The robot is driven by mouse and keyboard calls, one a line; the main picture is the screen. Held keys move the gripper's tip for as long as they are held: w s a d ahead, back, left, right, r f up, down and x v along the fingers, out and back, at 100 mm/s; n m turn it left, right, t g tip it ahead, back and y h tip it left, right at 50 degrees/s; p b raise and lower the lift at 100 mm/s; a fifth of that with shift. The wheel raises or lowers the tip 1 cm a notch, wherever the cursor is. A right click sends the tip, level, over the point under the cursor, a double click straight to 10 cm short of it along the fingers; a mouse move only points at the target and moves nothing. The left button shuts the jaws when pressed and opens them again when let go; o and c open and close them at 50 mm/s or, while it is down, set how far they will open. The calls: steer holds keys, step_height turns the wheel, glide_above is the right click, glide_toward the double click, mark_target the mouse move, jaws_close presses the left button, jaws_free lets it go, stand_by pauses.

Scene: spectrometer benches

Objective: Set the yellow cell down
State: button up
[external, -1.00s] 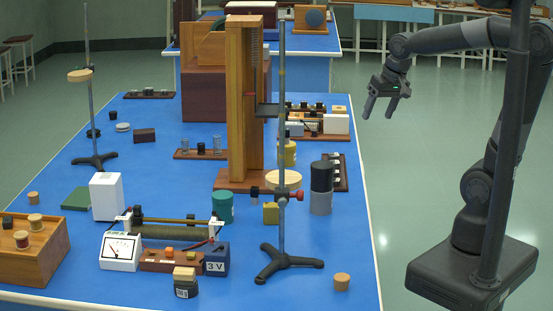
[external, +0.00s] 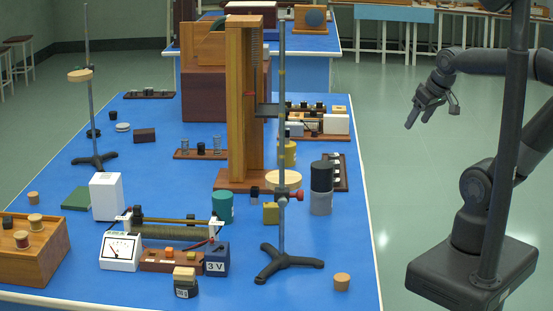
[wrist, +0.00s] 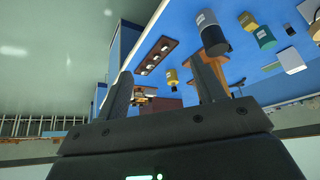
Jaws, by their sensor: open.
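The yellow cell (external: 289,155), a squat cylinder, stands on the blue bench behind the rod stand and right of the tall wooden column. It also shows in the wrist view (wrist: 172,79), beyond and between my fingers. My gripper (external: 431,111) is open and empty. It hangs over the floor to the right of the bench, well apart from the yellow cell. Both fingers show spread in the wrist view (wrist: 163,70). A smaller yellow block (external: 271,214) stands nearer the front of the bench.
A grey cylinder with a black top (external: 321,188) and a dark rack (external: 341,172) stand near the bench's right edge. The rod stand (external: 282,240) rises in front. A teal cylinder (external: 222,206) is to its left. The floor (external: 400,180) beside the bench is clear.

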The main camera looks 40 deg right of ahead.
steer(key=w+a+f+n+t, duration=0.2)
steer(key=w+a, duration=0.1)
steer(key=w, duration=0.8)
steer(key=n+t+y, duration=0.1)
steer(key=n+y, duration=0.6)
steer(key=y, duration=0.1)
glide_above(275, 205)
steer(key=f, duration=1.7)
steer(key=shift+w+d+f, duration=0.1)
steer(key=shift+d+f, duration=0.05)
steer(key=shift+d, duration=0.2)
steer(key=shift+a+f+y, duration=0.25)
steer(key=shift+f+y, duration=0.05)
steer(key=shift+f, duration=1.95)
step_height(275, 205, down, 3)
steer(key=shift+f, duration=0.1)
steer(key=shift+x, duration=1.35)
steer(key=shift+r, duration=0.2)
